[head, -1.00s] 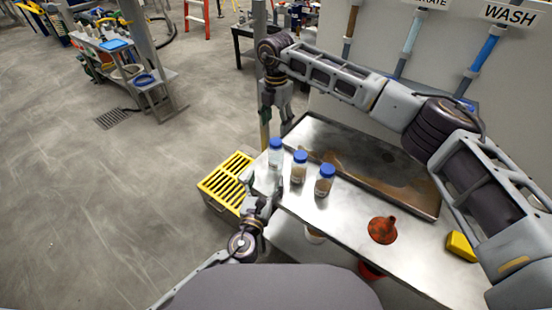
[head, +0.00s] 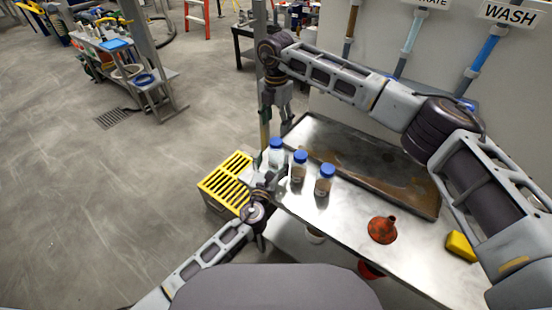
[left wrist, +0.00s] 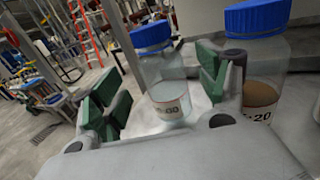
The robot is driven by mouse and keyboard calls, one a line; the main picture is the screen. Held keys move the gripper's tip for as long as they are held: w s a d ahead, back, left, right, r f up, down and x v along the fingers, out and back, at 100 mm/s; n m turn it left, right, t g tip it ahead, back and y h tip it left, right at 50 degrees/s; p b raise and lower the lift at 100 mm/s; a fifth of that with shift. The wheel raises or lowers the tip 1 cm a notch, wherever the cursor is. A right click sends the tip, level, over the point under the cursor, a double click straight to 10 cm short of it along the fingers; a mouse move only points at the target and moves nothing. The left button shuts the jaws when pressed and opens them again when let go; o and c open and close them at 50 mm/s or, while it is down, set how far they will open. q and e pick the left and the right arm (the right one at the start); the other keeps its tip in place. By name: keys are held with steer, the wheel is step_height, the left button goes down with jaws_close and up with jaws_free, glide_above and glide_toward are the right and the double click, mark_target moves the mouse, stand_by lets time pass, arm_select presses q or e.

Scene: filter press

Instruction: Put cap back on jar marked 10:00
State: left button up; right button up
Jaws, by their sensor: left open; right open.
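Three jars with blue caps stand upright in a row on the metal table. The left-most jar (head: 276,157) has clear contents. In the left wrist view this jar (left wrist: 168,75) has a label ending in ":00", the rest unclear, and its blue cap (left wrist: 151,34) sits on top. The middle jar (head: 299,172) holds brown sediment; a jar with a label ending in "20" (left wrist: 262,95) stands at right in the wrist view. My left gripper (head: 267,180) is open, its green pads either side of the clear jar in view; contact is unclear. My right gripper (head: 278,112) is open, hanging beyond the jars.
A brown-stained tray (head: 400,190) lies behind the jars. A yellow object (head: 461,246) sits at the right. A yellow slatted crate (head: 225,180) stands left of the table. The table's left edge is close to the jars.

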mark_target(274, 156)
arm_select(q)
steer(key=shift+x, duration=2.3)
steer(key=shift+c, duration=0.2)
jaws_close()
arm_select(e)
steer(key=shift+s+a+f, duration=0.1)
steer(key=shift+f, duration=0.05)
